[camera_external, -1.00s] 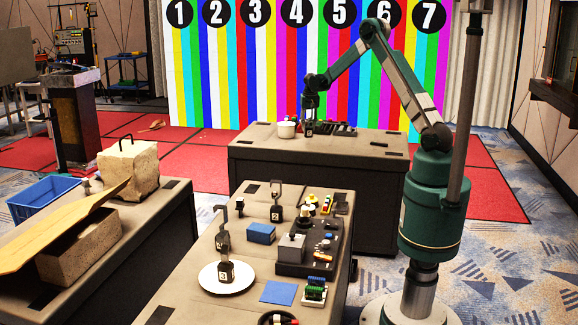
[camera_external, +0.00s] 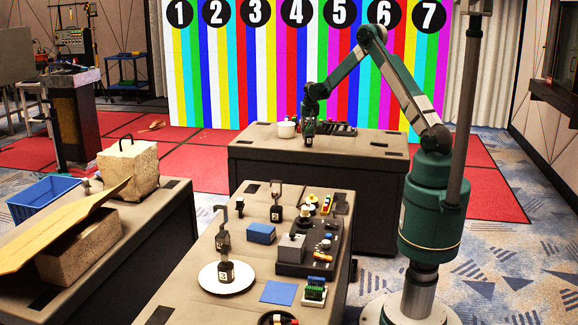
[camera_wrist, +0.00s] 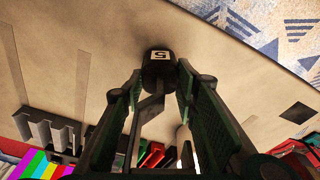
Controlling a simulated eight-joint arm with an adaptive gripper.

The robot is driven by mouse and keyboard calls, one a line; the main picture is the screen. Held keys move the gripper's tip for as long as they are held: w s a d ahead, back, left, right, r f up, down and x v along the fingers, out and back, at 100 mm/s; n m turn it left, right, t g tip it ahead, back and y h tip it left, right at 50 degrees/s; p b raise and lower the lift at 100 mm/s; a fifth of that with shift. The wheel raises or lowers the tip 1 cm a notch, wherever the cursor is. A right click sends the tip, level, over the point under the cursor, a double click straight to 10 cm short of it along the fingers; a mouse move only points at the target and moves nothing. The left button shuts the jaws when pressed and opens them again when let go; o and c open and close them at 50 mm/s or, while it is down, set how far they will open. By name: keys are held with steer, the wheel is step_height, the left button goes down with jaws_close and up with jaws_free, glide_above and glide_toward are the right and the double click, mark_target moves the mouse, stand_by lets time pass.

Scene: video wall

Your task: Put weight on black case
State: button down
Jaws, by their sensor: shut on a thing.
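A black weight with a white label reading 5 (camera_wrist: 160,68) and a grey upright shank is between my fingers in the wrist view. My gripper (camera_wrist: 158,100) is shut on the shank. In the external view, my gripper (camera_external: 309,112) is over the back table, with the small dark weight (camera_external: 309,140) right below it. I cannot tell whether the weight touches the tabletop. A dark, low case or tray (camera_external: 341,128) lies just right of the weight; I cannot tell for sure that it is the black case. Dark slotted parts (camera_wrist: 45,130) show at lower left in the wrist view.
A white pot (camera_external: 286,129) stands left of the weight on the back table (camera_external: 260,145). The front table holds other weights (camera_external: 226,271), a white plate (camera_external: 210,283), a blue box (camera_external: 261,233) and a black device (camera_external: 297,268).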

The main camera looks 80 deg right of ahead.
mark_target(309, 136)
steer(key=shift+f, duration=0.5)
steer(key=shift+f, duration=0.1)
steer(key=c, duration=1.8)
jaws_free()
step_height(309, 136, up, 12)
steer(key=a+p, duration=0.1)
steer(key=shift+s+a, duration=0.35)
steer(key=shift+s, duration=0.05)
steer(key=shift+a, duration=0.1)
